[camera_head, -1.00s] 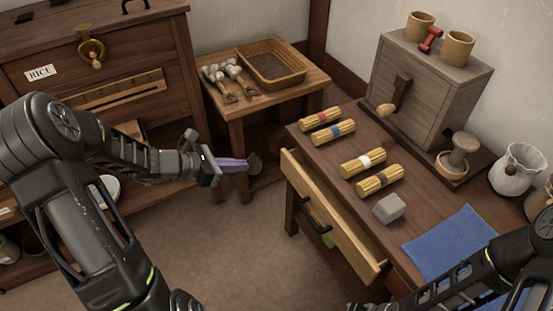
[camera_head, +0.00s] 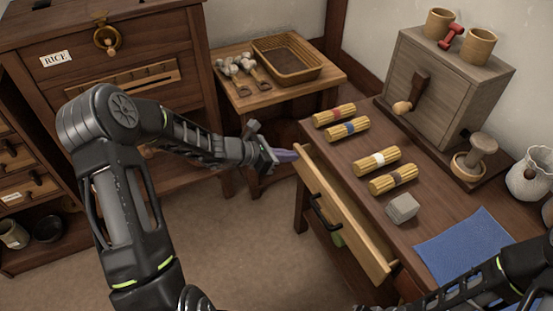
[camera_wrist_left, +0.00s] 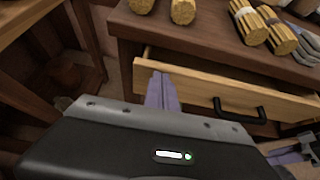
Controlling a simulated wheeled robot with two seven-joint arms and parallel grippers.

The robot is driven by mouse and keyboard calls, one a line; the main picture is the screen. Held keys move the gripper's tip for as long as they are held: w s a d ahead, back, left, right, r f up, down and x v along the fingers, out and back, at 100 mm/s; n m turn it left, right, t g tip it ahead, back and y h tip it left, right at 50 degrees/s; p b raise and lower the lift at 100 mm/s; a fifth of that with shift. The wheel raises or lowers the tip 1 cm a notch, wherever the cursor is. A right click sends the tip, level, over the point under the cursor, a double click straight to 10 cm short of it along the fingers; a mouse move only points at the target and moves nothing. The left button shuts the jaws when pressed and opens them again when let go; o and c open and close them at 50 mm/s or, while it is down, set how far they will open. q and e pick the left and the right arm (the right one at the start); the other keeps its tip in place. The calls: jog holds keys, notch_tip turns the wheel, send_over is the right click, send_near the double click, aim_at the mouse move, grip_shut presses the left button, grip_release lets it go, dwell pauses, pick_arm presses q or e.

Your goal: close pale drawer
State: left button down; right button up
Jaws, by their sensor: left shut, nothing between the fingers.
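The pale drawer (camera_head: 345,222) is pulled partly out of the dark wooden table (camera_head: 356,150) and has a black handle (camera_head: 325,213) on its front. It also shows in the left wrist view (camera_wrist_left: 210,88), with its handle at the right. My left gripper (camera_head: 287,156) has purple fingers that are shut and empty. Its tips are close to the drawer front's far end; I cannot tell whether they touch. In the left wrist view the fingers (camera_wrist_left: 161,90) overlap the drawer front left of the handle.
Several yellow bundles (camera_head: 376,162), a grey block (camera_head: 402,208) and a blue cloth (camera_head: 465,245) lie on the table. A grey wooden mill box (camera_head: 445,85) stands behind. A small table with a wicker basket (camera_head: 287,57) is at the back. Open floor lies before the drawer.

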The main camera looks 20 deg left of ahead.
aim_at(302, 153)
pick_arm(q)
jog(key=shift+w+d, duration=0.15)
jog(key=shift+w, duration=0.05)
jog(key=shift+w+d+f+b, duration=0.1)
jog(key=shift+w+d+b, duration=0.2)
jog(key=shift+w+d, duration=0.55)
jog(key=shift+w, duration=0.15)
